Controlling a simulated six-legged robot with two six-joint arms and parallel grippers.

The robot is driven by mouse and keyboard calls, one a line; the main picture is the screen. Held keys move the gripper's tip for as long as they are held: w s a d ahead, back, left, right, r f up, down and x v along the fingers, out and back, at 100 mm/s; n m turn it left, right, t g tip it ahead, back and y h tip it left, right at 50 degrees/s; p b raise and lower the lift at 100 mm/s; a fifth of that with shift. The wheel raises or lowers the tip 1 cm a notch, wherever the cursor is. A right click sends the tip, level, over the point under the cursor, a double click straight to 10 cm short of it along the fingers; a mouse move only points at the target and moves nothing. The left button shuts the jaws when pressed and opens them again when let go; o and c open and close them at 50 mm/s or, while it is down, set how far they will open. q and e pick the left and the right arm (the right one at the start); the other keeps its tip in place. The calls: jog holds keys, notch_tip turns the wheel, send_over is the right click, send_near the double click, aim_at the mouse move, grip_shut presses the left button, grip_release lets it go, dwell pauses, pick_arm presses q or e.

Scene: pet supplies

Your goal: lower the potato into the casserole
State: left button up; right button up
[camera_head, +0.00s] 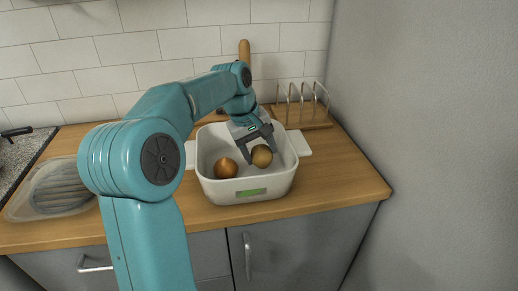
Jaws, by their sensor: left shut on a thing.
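A white casserole (250,191) with a side handle and a green label on its front stands on the wooden counter. My left gripper (258,150) reaches down over its inside and is shut on a potato (262,157), a round brown-yellow one. The potato is within the casserole's outline, towards the right; whether it touches the bottom I cannot tell. A rounder orange-brown thing, like an onion (226,168), lies in the casserole to the left of the potato, apart from it. My right gripper is not in view.
A wooden rack (303,118) with metal loops stands behind the casserole to the right. A clear container (50,190) is at the left. An upright wooden handle (245,52) shows near the tiled wall. The counter right of the casserole is bare, up to a grey wall.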

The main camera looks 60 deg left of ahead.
pick_arm(q)
jog(key=shift+f+b, duration=0.8)
jog(key=shift+f, duration=0.25)
dwell(0.4)
jog(key=o, duration=1.2)
jog(key=p+v, duration=0.4)
jog(key=v, duration=1.2)
jog(key=shift+r+p, duration=0.15)
jog(key=shift+p, duration=0.15)
